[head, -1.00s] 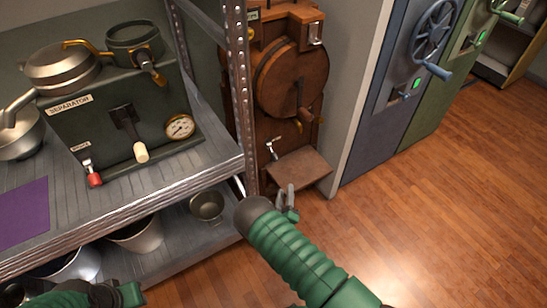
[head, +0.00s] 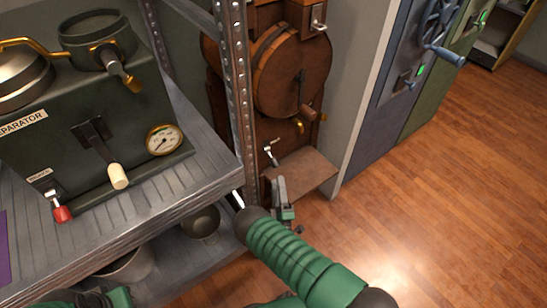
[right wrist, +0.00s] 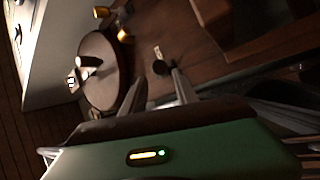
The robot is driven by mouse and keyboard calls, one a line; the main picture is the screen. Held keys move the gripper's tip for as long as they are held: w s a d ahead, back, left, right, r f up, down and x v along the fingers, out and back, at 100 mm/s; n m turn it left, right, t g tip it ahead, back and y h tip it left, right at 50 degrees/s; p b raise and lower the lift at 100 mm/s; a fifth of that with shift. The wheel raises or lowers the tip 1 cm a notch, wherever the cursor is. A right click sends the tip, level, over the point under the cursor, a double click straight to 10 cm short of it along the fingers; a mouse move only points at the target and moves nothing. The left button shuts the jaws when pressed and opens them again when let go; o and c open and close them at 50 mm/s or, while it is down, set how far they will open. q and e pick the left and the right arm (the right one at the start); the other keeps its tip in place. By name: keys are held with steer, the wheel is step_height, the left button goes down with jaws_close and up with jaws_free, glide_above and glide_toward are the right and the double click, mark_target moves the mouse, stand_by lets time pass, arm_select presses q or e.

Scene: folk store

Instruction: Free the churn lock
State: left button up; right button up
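The wooden churn (head: 290,75) stands behind the shelf post, with a round drum, a crank and a small brass tap. A small metal lever (head: 271,154) with a pale label sits low on its front, likely the churn lock. It also shows in the right wrist view as a dark-based lever (right wrist: 160,67). My right gripper (head: 281,183) is just below the lever, near the churn's ledge. In the right wrist view its two fingers (right wrist: 158,92) are apart and empty, with the lever beyond the gap. Part of my left arm shows at the bottom left; its fingers cannot be made out.
A metal shelf (head: 150,200) on the left carries a separator (head: 90,135) with a gauge and levers. Its perforated post (head: 235,90) stands close to my right arm. The churn's wooden ledge (head: 308,170) juts out beside the gripper. Open wooden floor (head: 430,190) lies to the right.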

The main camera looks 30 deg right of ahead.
mark_target(271, 157)
steer(key=b+x, duration=0.2)
steer(key=x, duration=0.9)
jaws_close()
steer(key=shift+a+f, duration=0.1)
steer(key=shift+f, duration=0.1)
stand_by(0.7)
